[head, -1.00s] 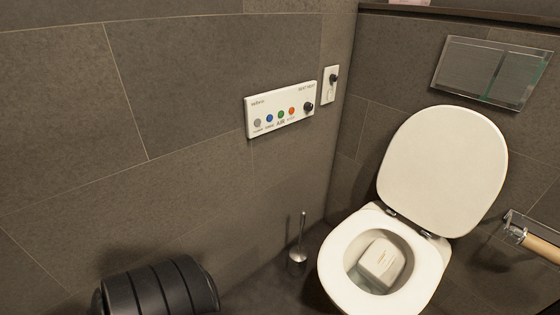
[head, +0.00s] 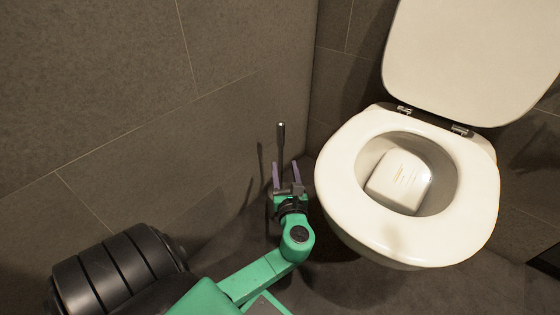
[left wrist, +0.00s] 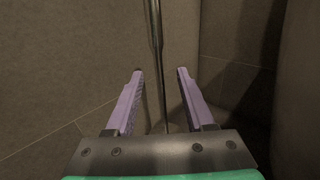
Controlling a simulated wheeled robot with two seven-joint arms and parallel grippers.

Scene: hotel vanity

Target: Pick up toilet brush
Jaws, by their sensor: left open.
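The toilet brush shows in the head view as an upright dark handle (head: 281,143) in the corner left of the toilet. Its lower part and holder are hidden behind my left gripper (head: 286,166). My left gripper is open, with its two purple fingers pointing toward the brush. Nothing is gripped. My right gripper is not in view.
Tiled walls (head: 110,90) close in behind the brush.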

